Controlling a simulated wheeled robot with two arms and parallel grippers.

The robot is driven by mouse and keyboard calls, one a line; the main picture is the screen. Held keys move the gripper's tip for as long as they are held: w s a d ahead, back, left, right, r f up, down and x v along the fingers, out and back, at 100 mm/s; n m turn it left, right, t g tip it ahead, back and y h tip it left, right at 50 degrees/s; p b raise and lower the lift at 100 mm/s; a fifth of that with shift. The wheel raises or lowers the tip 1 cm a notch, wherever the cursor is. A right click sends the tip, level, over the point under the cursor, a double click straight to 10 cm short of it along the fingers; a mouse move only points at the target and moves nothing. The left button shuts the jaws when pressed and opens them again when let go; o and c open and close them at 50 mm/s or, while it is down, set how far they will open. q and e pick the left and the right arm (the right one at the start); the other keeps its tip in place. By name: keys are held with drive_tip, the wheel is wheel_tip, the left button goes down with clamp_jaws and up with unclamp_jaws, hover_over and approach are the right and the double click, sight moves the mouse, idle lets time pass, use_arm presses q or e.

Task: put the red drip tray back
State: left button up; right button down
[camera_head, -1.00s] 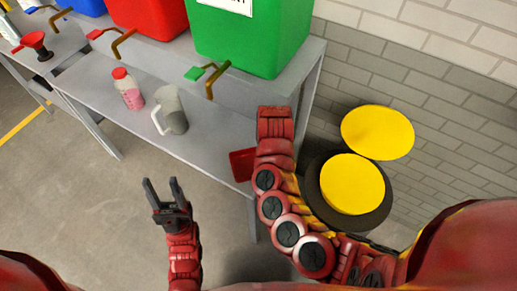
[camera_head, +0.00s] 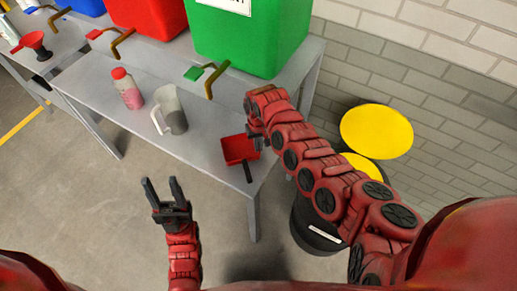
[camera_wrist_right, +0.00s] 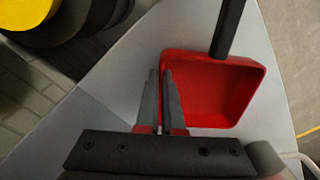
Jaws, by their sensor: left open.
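The red drip tray (camera_head: 236,150), a shallow square pan with a black handle, is at the right end of the grey bench in the head view. It also shows in the right wrist view (camera_wrist_right: 222,92). My right gripper (camera_wrist_right: 162,78) is at the tray's left wall in that view. Its fingers are close together, one on each side of the wall. In the head view my right gripper (camera_head: 259,143) is partly hidden by its arm. I cannot tell whether the tray touches the bench. My left gripper (camera_head: 162,190) is open and empty, in front of the bench.
A green container (camera_head: 250,42) and a red container (camera_head: 147,16) with taps stand on the upper shelf. A grey jug (camera_head: 173,112) and a pink bottle (camera_head: 127,92) with red cap stand on the lower surface. Yellow-topped drums (camera_head: 376,130) stand to the right.

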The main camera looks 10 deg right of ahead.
wheel_tip(320, 180, down, 2)
drive_tip(key=shift+f, duration=0.15)
drive_tip(key=shift+f, duration=0.2)
drive_tip(key=c, duration=1.1)
unclamp_jaws()
drive_tip(key=shift+o, duration=0.2)
drive_tip(key=shift+r, duration=0.1)
